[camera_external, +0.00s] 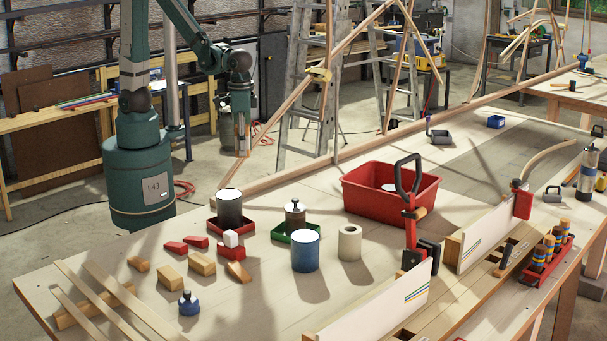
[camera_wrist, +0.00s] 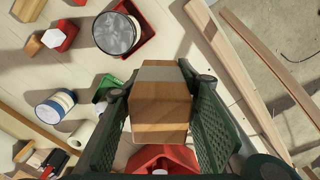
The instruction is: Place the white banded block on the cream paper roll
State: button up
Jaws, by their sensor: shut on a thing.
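My gripper (camera_external: 242,148) is above the back edge of the bench in the external view, left of the red bin. In the wrist view its green fingers (camera_wrist: 160,125) are shut on a wooden block (camera_wrist: 160,112) with a pale grey-white band across it. The block hangs in the air, clear of the bench. The cream paper roll (camera_external: 349,243) stands upright on the bench, right of the blue tin and well to the right of and nearer than my gripper. In the wrist view the roll (camera_wrist: 36,158) appears small at the lower left.
The blue tin (camera_external: 305,251) stands beside the roll. A dark can (camera_external: 229,208) stands in a red tray, and a lidded jar (camera_external: 295,216) in a green tray. Small blocks lie at left.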

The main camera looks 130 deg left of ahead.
jog(key=w+d+f+m+b, duration=0.3)
jog(key=w+d+f+b, duration=0.2)
jog(key=w, duration=0.4)
jog(key=w+d+f+m+b, duration=0.3)
jog(key=w+d+f+b, duration=0.25)
jog(key=w, duration=0.25)
jog(key=w+d+f+m+b, duration=0.35)
jog(key=w+f+b, duration=0.2)
jog(key=w, duration=0.35)
jog(key=p, duration=1.6)
send_near(351, 229)
jog(key=shift+s+d+f, duration=0.1)
jog(key=shift+d+f, duration=0.25)
jog(key=shift+d, duration=0.05)
jog(key=shift+a+f, duration=0.1)
jog(key=shift+a, duration=0.25)
jog(key=shift+f, duration=2.45)
